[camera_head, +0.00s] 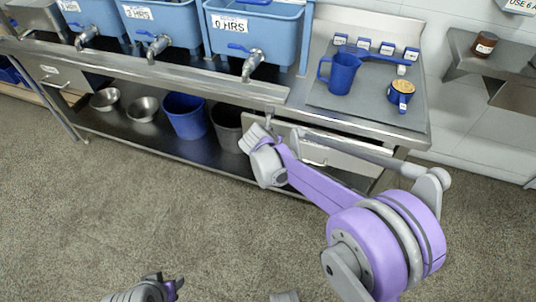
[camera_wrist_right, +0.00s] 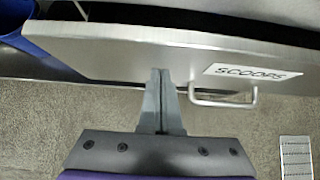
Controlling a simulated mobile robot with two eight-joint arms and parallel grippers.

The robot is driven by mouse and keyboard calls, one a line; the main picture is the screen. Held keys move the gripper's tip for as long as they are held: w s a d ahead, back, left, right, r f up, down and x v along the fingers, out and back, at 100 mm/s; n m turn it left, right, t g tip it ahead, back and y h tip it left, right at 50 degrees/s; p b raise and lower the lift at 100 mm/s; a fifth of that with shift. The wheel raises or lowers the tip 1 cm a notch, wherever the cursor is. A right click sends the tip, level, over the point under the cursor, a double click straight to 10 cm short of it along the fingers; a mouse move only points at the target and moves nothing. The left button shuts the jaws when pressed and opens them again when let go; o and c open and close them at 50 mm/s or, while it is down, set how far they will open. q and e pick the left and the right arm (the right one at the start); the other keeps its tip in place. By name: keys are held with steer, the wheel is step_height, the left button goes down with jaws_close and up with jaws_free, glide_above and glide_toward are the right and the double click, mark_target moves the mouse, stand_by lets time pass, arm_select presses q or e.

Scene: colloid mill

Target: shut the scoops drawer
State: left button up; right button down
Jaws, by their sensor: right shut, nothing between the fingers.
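The scoops drawer (camera_head: 345,160) is under the right part of the steel bench. In the right wrist view its pale front (camera_wrist_right: 115,52) carries a SCOOPS label (camera_wrist_right: 252,77) and a bar handle (camera_wrist_right: 224,99). A dark gap shows behind its top edge, so it stands at least partly open. My right gripper (camera_wrist_right: 160,72) is shut and empty, its tips at the drawer front left of the handle; contact is not certain. In the head view my right gripper (camera_head: 268,118) is at the drawer's left end. My left gripper (camera_head: 172,285) is low at the bottom left, away from the bench; its jaw opening is unclear.
The steel bench (camera_head: 150,73) holds blue tanks with taps (camera_head: 253,65), a blue jug (camera_head: 341,72) and a small blue cup (camera_head: 400,93). Bowls (camera_head: 142,109) and a blue bucket (camera_head: 186,116) stand on the lower shelf. The floor in front is clear.

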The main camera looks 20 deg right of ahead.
mark_target(278, 129)
steer(key=w+d, duration=0.2)
steer(key=w, duration=0.1)
steer(key=shift+w+d, duration=0.25)
steer(key=shift+w, duration=0.05)
steer(key=shift+w+d+r, duration=0.15)
steer(key=shift+w, duration=0.05)
